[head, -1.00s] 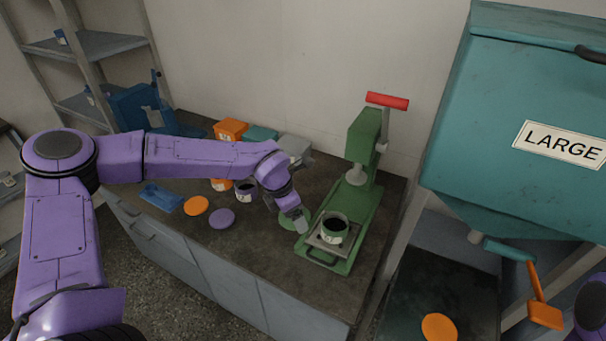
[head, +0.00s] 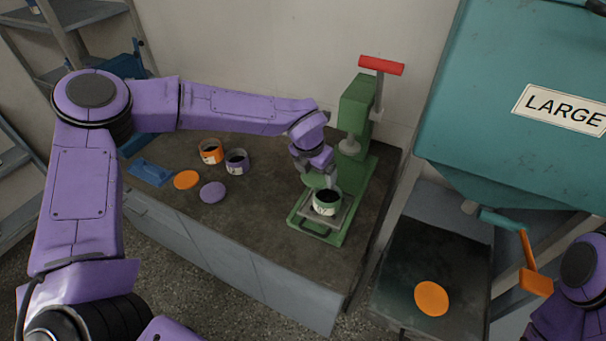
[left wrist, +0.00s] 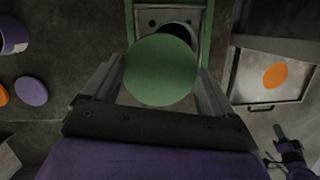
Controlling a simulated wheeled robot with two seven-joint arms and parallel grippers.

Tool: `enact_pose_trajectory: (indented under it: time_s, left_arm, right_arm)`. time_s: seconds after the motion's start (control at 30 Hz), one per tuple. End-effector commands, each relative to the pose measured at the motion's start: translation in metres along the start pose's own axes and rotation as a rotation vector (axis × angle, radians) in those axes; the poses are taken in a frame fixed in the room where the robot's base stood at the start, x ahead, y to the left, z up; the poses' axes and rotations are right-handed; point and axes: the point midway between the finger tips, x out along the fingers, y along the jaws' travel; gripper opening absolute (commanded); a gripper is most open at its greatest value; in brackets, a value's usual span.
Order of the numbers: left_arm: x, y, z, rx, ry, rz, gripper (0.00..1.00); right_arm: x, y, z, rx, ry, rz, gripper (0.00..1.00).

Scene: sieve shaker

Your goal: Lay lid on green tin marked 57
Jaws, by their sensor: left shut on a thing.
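My left gripper (head: 322,176) is shut on a green lid (left wrist: 160,70), a flat round disc held between its two fingers. In the head view the lid (head: 315,180) shows partly behind the fingers, just above and behind the green tin. The green tin (head: 327,203) stands upright and open, dark inside, on the sliding plate of the green press. In the left wrist view the lid hides much of the tin (left wrist: 180,29). The number on the tin's label is too small to read.
The green press (head: 352,125) with a red handle rises behind the tin. An orange tin (head: 210,152), a purple tin (head: 237,162), an orange lid (head: 187,180), a purple lid (head: 213,192) and a blue tool (head: 151,172) are at left. A teal hopper marked LARGE (head: 520,110) stands right.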

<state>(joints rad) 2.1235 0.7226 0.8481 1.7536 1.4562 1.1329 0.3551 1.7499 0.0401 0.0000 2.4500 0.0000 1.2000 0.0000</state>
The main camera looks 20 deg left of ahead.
Motion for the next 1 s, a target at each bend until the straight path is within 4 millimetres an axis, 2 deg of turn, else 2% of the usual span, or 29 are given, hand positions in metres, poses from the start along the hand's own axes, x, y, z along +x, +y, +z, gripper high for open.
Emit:
enact_pose_trajectory:
  time_s: [0.27,0.6,0.8,1.0]
  left_arm:
    - [0.012,-0.024,0.021,0.001,0.001,0.000,0.58]
    - [0.053,-0.024,0.010,0.001,0.001,0.000,0.58]
    - [0.064,-0.024,0.007,0.000,0.001,-0.001,0.58]
    - [0.066,-0.024,0.006,0.000,0.001,-0.001,0.58]
  right_arm:
    - [0.011,-0.001,0.005,0.000,0.000,0.000,0.00]
    - [0.045,-0.004,0.019,0.000,0.000,0.000,0.00]
    - [0.050,-0.005,0.021,0.000,0.000,0.000,0.00]
    - [0.051,-0.005,0.021,0.000,0.000,0.000,0.00]
